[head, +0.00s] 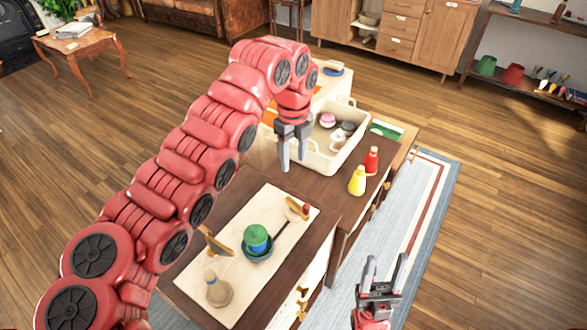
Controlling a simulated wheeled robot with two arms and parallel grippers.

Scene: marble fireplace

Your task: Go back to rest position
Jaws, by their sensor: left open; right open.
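My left gripper (292,160) hangs from the red arm that comes in from the left. Its fingers point down, apart and empty, above the brown cabinet top near the left side of the cream bin. My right gripper (384,272) is at the lower right, over the blue-grey rug, with its fingers pointing up and apart. It is empty and away from the cabinet. The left arm hides part of the cabinets' left side.
A cream bin (327,164) holds several small items. A red bottle (371,161) and a yellow bottle (357,181) stand beside it. A pale board (205,279) carries a green-and-blue stack in a dark pan (259,252). The wooden floor (480,200) at right is clear.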

